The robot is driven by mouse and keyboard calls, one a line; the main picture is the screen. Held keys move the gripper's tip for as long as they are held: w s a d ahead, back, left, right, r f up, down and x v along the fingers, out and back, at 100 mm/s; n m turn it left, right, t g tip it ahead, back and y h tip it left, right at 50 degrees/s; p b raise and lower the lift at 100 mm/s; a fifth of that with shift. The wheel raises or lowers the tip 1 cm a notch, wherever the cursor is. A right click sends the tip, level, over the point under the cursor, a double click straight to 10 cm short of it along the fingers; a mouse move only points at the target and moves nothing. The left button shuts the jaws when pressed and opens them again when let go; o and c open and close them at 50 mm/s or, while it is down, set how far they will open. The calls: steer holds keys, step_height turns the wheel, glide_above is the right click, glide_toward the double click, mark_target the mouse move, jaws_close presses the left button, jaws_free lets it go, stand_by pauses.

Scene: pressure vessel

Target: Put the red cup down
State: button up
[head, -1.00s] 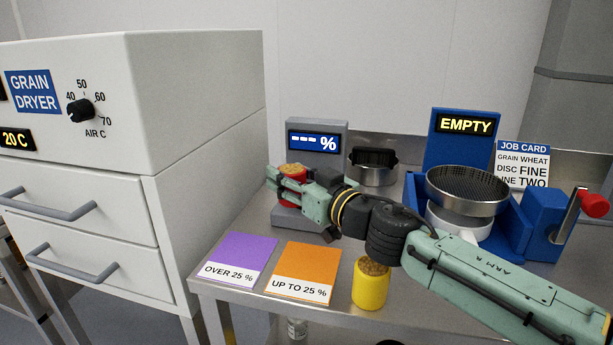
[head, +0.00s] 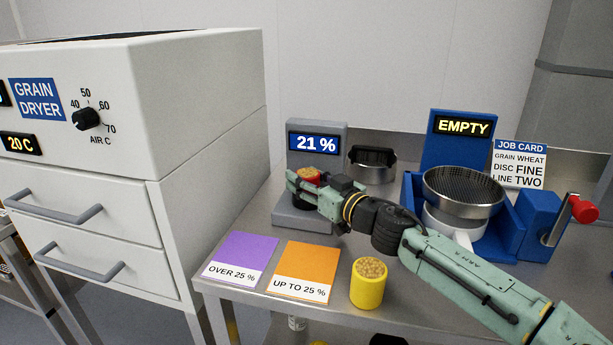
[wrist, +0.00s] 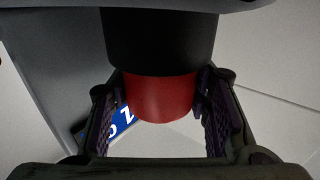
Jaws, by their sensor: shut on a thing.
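The red cup (head: 310,174), with grain in its top, is at the grey moisture meter (head: 331,139), whose display reads 21 %. My gripper (head: 303,185) is shut on the cup. In the wrist view the red cup (wrist: 162,98) sits between my two finger pads. That view appears upside down, with a black round seat (wrist: 160,40) against the cup's base. The cup looks upright and on or just at this seat; I cannot tell whether its full weight rests there.
A purple card OVER 25 % (head: 240,252) and an orange card UP TO 25 % (head: 307,262) lie in front. A yellow cup of grain (head: 368,289) stands near the bench edge, below my arm. A blue mill (head: 460,149) reading EMPTY stands right; a white grain dryer (head: 195,120) stands left.

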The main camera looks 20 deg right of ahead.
steer(key=shift+f, duration=0.15)
steer(key=o, duration=1.3)
steer(key=shift+f+b, duration=0.3)
steer(key=shift+b, duration=0.6)
